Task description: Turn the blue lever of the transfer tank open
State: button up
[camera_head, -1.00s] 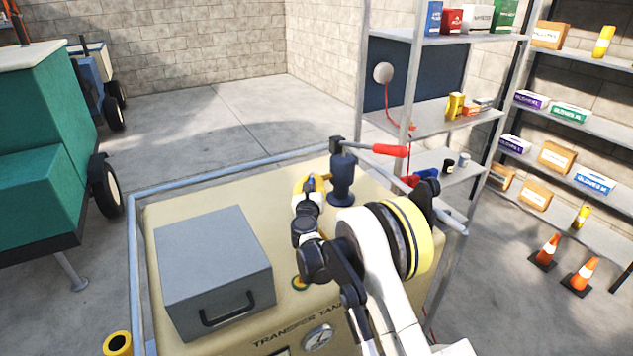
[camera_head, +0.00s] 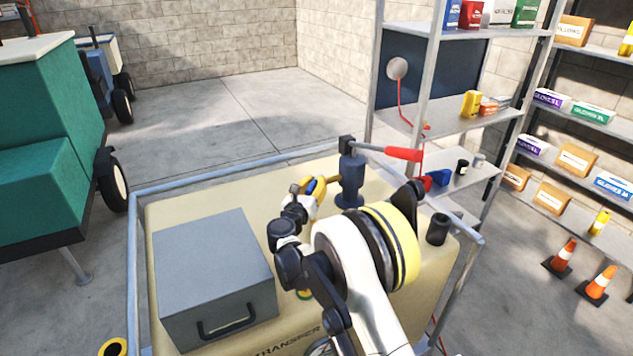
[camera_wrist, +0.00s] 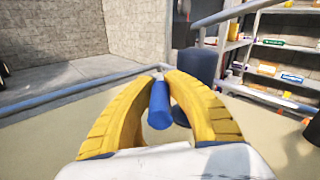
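The transfer tank (camera_head: 185,208) has a cream top with dark lettering. Its blue lever (camera_head: 317,186) lies beside the base of a dark blue pump (camera_head: 351,180). My gripper (camera_head: 312,186) has yellow fingers at the lever, left of the pump. In the wrist view the blue lever (camera_wrist: 159,108) sits between the yellow fingertips (camera_wrist: 160,76), which close in on both sides with no clear gap. The lever's near end points toward my palm. Its pivot is hidden by the fingers.
A grey box (camera_head: 215,275) stands on the tank left of my arm. The pump's red-gripped handle (camera_head: 404,154) reaches right above the top. A dark cylinder (camera_head: 437,229) stands at the right edge. A blue-grey rail (camera_head: 240,168) borders the tank; shelves (camera_head: 480,125) stand behind right.

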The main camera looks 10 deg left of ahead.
jog(key=o, duration=0.5)
jog(key=shift+s, duration=0.1)
jog(key=shift+r, duration=0.15)
notch_tip(320, 180, up, 10)
jog(key=shift+f, duration=0.1)
jog(key=shift+c, duration=0.2)
